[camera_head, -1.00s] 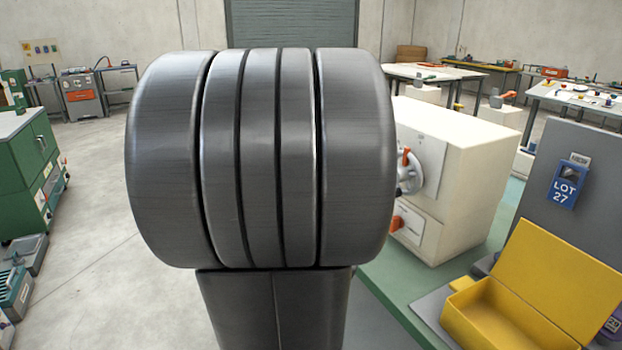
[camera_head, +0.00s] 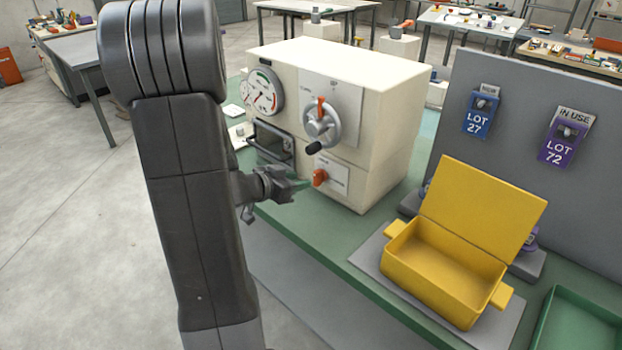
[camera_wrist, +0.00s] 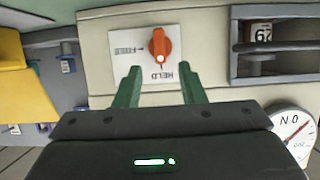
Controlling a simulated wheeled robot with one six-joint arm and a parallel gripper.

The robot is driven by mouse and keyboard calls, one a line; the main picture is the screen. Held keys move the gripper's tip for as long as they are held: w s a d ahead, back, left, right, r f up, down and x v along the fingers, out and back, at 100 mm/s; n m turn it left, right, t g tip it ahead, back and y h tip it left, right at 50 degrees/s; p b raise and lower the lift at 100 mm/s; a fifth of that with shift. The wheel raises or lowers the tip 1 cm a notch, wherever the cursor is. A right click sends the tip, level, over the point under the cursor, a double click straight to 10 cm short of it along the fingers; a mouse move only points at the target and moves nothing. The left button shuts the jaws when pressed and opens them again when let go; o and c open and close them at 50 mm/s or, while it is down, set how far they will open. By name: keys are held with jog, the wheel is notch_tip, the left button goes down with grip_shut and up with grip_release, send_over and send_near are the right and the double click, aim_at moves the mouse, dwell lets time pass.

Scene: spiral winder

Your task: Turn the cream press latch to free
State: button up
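The cream press (camera_head: 345,85) stands on the green bench. Its latch, an orange knob (camera_head: 320,177) on a pale plate, sits low on the front, below the dark-handled crank. In the wrist view the orange latch (camera_wrist: 160,46) shows upside down; its white dot lies at the end by the word HELD, and FREE is written to the left. My gripper (camera_wrist: 159,82) has two green fingers spread apart with nothing between them. The latch appears just beyond the fingertips, between their lines. In the head view my gripper (camera_head: 298,184) is left of the latch, apart from it.
A round gauge (camera_head: 263,92), a dark-framed window (camera_head: 272,143) and a crank wheel (camera_head: 322,124) are on the press front. An open yellow box (camera_head: 440,275) stands to the right on a grey mat. A grey panel (camera_head: 535,110) carries LOT 27 and LOT 72 tags.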

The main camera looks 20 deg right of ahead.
aim_at(314, 177)
jog(key=x, duration=0.6)
jog(key=shift+w+d+f, duration=0.1)
jog(key=shift+w+d, duration=0.05)
jog(key=shift+d, duration=0.1)
grip_shut()
